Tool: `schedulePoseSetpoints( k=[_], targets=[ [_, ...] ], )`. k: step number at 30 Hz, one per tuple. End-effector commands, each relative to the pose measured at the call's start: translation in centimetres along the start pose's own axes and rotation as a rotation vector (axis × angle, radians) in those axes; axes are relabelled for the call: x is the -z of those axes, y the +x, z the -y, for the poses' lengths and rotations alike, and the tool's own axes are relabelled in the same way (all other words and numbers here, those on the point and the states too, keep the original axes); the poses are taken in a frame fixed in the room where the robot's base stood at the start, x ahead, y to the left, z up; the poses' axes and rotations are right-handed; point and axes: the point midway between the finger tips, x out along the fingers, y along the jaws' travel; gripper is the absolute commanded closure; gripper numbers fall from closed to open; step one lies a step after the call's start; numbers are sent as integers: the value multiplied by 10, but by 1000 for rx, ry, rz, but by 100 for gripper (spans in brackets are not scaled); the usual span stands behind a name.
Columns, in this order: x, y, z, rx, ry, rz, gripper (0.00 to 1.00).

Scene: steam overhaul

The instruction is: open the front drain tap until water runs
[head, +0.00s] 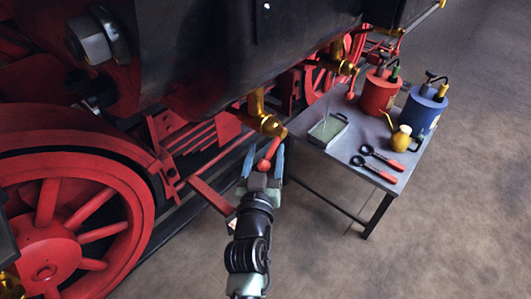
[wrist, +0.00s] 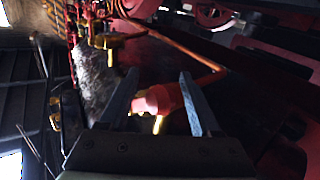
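A brass drain tap (head: 266,122) hangs below the dark cylinder in the middle of the head view. A red lever (head: 268,158) hangs below it. My gripper (head: 264,152) is just under this tap, its two blue fingers standing apart on either side of the lever. In the wrist view, the lever's thick red end (wrist: 156,98) shows between the fingertips (wrist: 158,78), nearer the right finger. There is a gap to the left finger; contact on the right cannot be told. A second brass tap (head: 343,66) sits farther back. I see no water from the nearer tap.
A grey table (head: 345,158) stands to the right with a shallow tray (head: 328,130), red can (head: 378,95), blue can (head: 422,110), brass oil can (head: 400,138) and red-handled tools (head: 380,170). A large red wheel (head: 75,210) fills the left. Floor at front right is clear.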

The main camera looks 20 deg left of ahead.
Motion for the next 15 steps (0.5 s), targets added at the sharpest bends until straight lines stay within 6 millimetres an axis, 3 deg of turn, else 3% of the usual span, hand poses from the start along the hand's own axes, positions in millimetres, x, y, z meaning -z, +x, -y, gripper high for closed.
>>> schedulePoseSetpoints(
  k=[1,10,15],
  targets=[
    [0,0,0,0,0,0,46],
    [0,0,1,1,0,0,100],
    [0,0,1,2,-1,-1,100]
  ],
)
